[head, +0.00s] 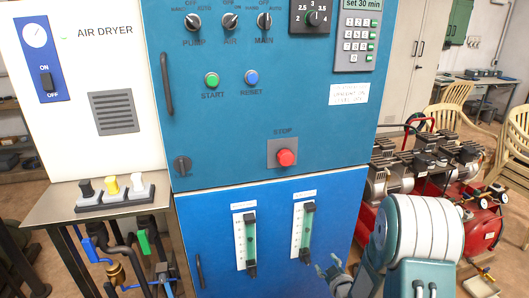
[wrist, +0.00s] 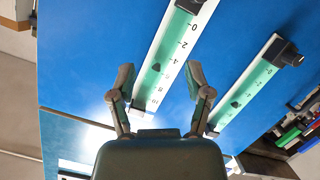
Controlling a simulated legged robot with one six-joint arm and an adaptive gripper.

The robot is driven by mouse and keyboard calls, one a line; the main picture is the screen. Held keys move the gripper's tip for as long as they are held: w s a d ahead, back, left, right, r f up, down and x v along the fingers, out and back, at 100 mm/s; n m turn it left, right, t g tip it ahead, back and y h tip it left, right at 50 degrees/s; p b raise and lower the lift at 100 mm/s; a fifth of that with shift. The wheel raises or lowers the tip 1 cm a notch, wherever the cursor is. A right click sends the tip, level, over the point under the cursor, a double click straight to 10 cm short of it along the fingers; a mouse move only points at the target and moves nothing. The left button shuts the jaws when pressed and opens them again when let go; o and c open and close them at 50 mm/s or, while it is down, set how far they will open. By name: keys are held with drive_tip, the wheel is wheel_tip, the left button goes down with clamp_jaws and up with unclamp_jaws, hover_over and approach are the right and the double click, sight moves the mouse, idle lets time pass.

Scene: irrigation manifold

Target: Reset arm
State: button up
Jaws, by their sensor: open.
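My gripper (wrist: 159,78) is open and empty. In the wrist view its two fingers stand apart in front of the blue lower panel (wrist: 90,50), with a flow gauge (wrist: 170,60) showing between and beyond them. A second flow gauge (wrist: 255,85) lies right of the fingers. The blue cabinet (head: 235,115) carries a blue RESET button (head: 251,77), a green START button (head: 212,80) and a red STOP button (head: 286,157), all well above my gripper.
The white air dryer (head: 85,150) stands left on a metal table (head: 50,205) with black, yellow and white switches. Red compressors (head: 485,215) and chairs (head: 450,117) stand behind at right. Cabinet handles (head: 167,84) stick out on the left. Pipes and valves hang low left.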

drive_tip(key=s+r+m+g+h, duration=0.2)
drive_tip(key=s+r, duration=0.2)
drive_tip(key=r, duration=0.4)
drive_tip(key=s+r+m+g+h, duration=0.1)
drive_tip(key=s+r+m+g, duration=0.15)
drive_tip(key=r, duration=0.55)
drive_tip(key=s+a+r+m+g, duration=0.1)
drive_tip(key=s+r, duration=0.3)
drive_tip(key=s, duration=0.8)
drive_tip(key=s+a+r+m+g, duration=0.2)
drive_tip(key=s+r+g, duration=0.1)
drive_tip(key=s, duration=0.8)
drive_tip(key=shift+s+a+r+g, duration=0.3)
drive_tip(key=shift+s+r+g, duration=0.1)
drive_tip(key=shift+r, duration=0.2)
drive_tip(key=shift+m, duration=0.25)
